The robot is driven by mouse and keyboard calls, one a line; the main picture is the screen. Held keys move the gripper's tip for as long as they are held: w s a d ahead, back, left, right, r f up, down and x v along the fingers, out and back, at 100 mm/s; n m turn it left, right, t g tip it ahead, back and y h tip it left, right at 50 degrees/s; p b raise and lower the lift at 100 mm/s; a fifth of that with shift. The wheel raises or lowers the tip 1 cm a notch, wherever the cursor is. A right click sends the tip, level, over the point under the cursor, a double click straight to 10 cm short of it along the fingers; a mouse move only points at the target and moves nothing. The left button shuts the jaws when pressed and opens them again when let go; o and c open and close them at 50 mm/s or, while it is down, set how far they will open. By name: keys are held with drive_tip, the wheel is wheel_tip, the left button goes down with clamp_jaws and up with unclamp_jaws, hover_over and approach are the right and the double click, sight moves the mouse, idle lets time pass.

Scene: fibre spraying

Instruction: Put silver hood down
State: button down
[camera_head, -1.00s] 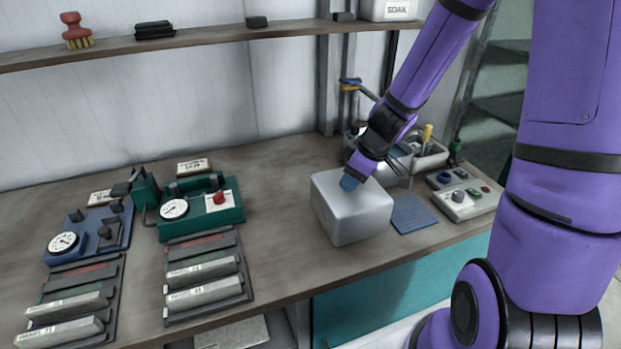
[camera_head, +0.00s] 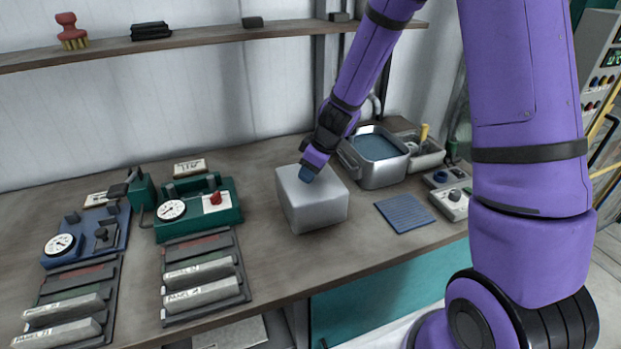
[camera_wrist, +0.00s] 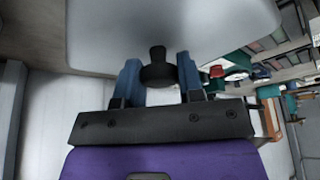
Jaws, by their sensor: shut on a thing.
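The silver hood (camera_head: 318,205) is a box-shaped metal cover over the middle of the workbench. It also fills the upper part of the wrist view (camera_wrist: 110,35). My gripper (camera_head: 308,174) is at its top. In the wrist view, my gripper's blue fingers (camera_wrist: 159,80) are shut on the hood's black knob (camera_wrist: 157,62). The hood looks upright. I cannot tell whether its bottom edge touches the bench or hangs just above it.
A blue ribbed mat (camera_head: 405,213) lies bare to the right. A metal basin (camera_head: 378,160) stands behind it. A green gauge device (camera_head: 200,205) and a rack of labelled bars (camera_head: 203,275) stand to the left. The bench (camera_head: 270,255) is bare in front of the hood.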

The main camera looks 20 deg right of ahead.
drive_tip(key=shift+f, duration=1.4)
drive_tip(key=c, duration=0.8)
unclamp_jaws()
drive_tip(key=shift+o, duration=0.2)
drive_tip(key=s+d+r+m, duration=0.1)
drive_tip(key=s+r, duration=0.4)
drive_tip(key=r, duration=0.3)
drive_tip(key=s+d+r+m+t, duration=0.1)
drive_tip(key=s+r+m, duration=0.1)
drive_tip(key=s+r, duration=0.5)
drive_tip(key=s+d+r+m, duration=0.1)
drive_tip(key=s+r, duration=0.3)
drive_tip(key=r, duration=0.6)
drive_tip(key=s+d+r+m+h, duration=0.1)
drive_tip(key=s+r+m, duration=0.1)
drive_tip(key=s, duration=0.4)
drive_tip(key=s+d+r+m+t+h, duration=0.1)
drive_tip(key=s+d+r+m+h, duration=0.1)
drive_tip(key=s, duration=0.5)
drive_tip(key=shift+s+d+r+m, duration=0.2)
drive_tip(key=shift+r+m, duration=0.3)
drive_tip(key=shift+r, duration=0.35)
